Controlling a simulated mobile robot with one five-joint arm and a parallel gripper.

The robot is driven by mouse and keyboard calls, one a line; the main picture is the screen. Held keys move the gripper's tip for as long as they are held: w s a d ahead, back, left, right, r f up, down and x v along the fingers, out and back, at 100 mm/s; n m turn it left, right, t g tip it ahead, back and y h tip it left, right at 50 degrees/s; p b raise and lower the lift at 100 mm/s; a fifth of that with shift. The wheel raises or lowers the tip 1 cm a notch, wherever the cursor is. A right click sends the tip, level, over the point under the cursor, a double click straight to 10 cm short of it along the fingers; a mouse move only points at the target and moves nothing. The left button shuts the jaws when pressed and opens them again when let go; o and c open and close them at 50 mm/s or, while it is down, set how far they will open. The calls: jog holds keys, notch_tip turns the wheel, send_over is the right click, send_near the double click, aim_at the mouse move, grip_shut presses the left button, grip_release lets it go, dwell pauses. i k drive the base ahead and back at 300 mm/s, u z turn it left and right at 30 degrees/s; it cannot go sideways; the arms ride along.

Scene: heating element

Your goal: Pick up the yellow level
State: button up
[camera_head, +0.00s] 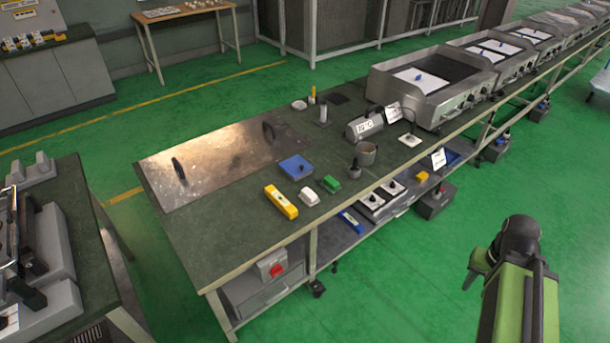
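The yellow level (281,202) lies flat on the dark green top of the long workbench (225,240), near its front edge and left of a small white block. It is fully visible, with pale markings on its top. My gripper (476,270) is at the lower right, in front of the bench over the green floor, well apart from the level. Only a small dark end part shows beside my green and black arm. Whether it is open or shut cannot be made out.
Beside the level stand a white block (309,196), a green block (331,184) and a blue item (296,167). A shiny metal plate (215,160) lies behind. The bench top left of the level is clear.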

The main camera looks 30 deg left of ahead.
aim_at(278, 200)
jog(key=i, duration=1.45)
jog(key=z, duration=0.35)
jog(key=k, duration=0.1)
jog(key=u, duration=3.75)
jog(key=i, duration=0.95)
jog(key=u, duration=0.05)
